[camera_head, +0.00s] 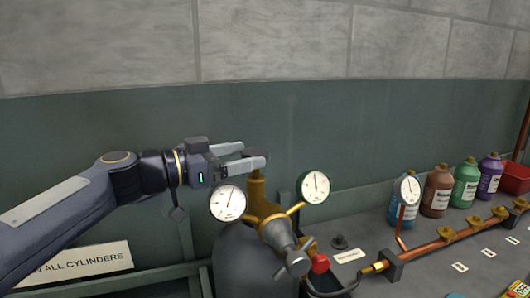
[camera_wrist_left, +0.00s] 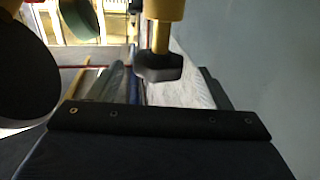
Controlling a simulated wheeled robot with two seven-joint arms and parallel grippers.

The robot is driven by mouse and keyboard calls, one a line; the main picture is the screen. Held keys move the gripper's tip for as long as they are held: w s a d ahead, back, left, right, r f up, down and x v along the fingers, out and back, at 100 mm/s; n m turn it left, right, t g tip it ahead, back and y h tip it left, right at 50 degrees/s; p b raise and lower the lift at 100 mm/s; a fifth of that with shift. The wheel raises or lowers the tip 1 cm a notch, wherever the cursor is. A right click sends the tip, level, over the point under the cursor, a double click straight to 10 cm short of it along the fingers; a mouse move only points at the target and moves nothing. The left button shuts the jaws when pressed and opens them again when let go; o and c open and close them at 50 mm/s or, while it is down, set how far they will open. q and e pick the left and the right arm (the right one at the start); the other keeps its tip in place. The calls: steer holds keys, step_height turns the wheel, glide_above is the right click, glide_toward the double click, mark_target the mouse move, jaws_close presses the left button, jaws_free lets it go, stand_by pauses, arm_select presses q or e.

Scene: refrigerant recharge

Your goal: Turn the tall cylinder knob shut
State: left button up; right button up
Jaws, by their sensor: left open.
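The tall grey cylinder (camera_head: 238,262) stands at the centre bottom of the head view, with a brass valve stem (camera_head: 256,190) rising from it. My left gripper (camera_head: 254,153) is open at the top of the stem, one finger on each side. The dark, faceted knob (camera_wrist_left: 160,66) on its brass stem shows in the left wrist view, between the two pale fingers. In the head view the fingers mostly hide the knob. I cannot tell whether either finger touches it. My right gripper is not in view.
Two round gauges (camera_head: 228,203) (camera_head: 315,186) flank the stem close below the gripper. A red knob (camera_head: 320,263) and a copper pipe (camera_head: 440,246) lie to the right. Several coloured bottles (camera_head: 437,190) and a red bin (camera_head: 515,178) stand along the wall. Above the gripper is clear.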

mark_target(268, 150)
arm_select(q)
steer(key=p+x, duration=0.1)
steer(key=x, duration=0.4)
steer(key=shift+d, duration=0.2)
steer(key=c, duration=1)
